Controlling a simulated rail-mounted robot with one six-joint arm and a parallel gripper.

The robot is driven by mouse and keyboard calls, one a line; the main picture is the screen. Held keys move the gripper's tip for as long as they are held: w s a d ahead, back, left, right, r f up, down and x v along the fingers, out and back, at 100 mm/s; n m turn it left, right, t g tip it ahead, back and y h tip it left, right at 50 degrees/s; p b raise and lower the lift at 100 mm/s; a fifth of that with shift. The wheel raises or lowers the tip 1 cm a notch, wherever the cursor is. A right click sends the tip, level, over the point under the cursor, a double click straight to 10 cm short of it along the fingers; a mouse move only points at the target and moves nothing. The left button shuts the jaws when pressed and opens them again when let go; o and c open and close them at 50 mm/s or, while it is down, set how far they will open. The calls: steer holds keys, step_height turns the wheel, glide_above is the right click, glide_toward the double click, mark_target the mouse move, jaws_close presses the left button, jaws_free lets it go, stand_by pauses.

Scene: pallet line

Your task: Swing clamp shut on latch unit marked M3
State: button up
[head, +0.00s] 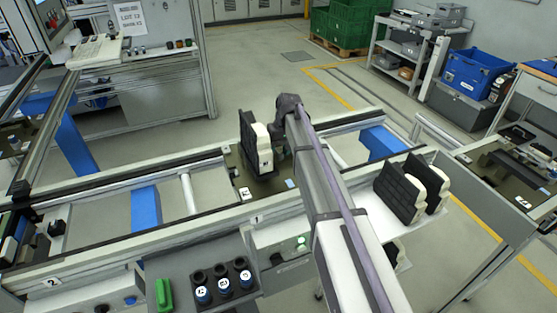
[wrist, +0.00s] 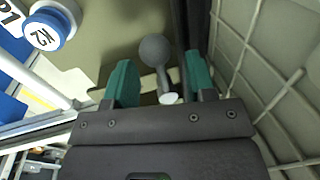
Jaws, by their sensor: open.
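In the wrist view, my gripper (wrist: 160,82) is open, its two green fingertips apart. A dark grey ball knob on a short stem (wrist: 154,50) shows between and just beyond the fingertips. I cannot tell whether either finger touches it. The stem's lower end runs behind the gripper body, near a small pale round spot. In the head view, my gripper is not clearly seen beyond my arm. A pallet (head: 238,180) on the conveyor there carries a black and cream upright part (head: 257,150). I cannot read a mark M3 in either view.
In the head view, more black and cream parts (head: 400,192) stand on a pale shelf right of my arm.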

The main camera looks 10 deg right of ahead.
steer(key=shift+c, duration=0.4)
jaws_close()
